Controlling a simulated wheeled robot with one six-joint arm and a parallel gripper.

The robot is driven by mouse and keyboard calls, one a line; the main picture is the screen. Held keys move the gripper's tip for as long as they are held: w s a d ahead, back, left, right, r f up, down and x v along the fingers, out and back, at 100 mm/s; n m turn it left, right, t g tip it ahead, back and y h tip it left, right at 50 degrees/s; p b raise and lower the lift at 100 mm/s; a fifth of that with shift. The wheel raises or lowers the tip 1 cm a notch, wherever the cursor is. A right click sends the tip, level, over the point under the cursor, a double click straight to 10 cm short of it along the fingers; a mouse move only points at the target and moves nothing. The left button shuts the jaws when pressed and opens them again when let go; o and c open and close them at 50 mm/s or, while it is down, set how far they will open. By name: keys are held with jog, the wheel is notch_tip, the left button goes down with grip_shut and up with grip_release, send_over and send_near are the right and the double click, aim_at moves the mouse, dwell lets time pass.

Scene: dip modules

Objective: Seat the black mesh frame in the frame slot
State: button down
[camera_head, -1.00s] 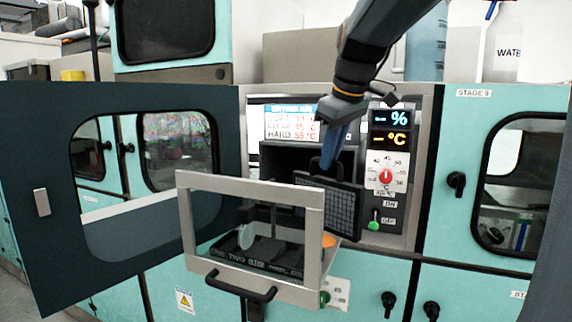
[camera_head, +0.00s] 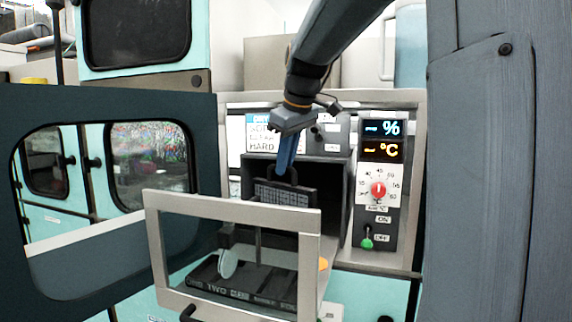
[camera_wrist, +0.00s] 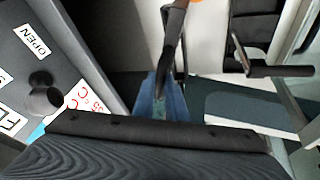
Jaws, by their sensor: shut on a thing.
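The black mesh frame (camera_head: 284,194) hangs below my gripper (camera_head: 287,166) inside the mouth of the open dip module, above and behind the window of the pulled-out front. My gripper is shut on the frame's top handle. In the wrist view my blue gripper fingers (camera_wrist: 160,105) close around a dark bar, and a dark ridged surface fills the lower part. I cannot make out the frame slot itself.
The silver-framed window (camera_head: 310,262) stands in front of the tray. A large dark door (camera_head: 100,290) hangs open at the left. A control panel (camera_head: 380,190) with a red knob and a green switch is right of the opening. A chart (camera_head: 260,135) is above it.

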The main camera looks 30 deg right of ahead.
jog(key=shift+s+d+r, duration=0.1)
jog(key=shift+s+d, duration=0.2)
jog(key=shift+d, duration=0.6)
jog(key=shift+f, duration=0.6)
jog(key=c, duration=1.8)
grip_release()
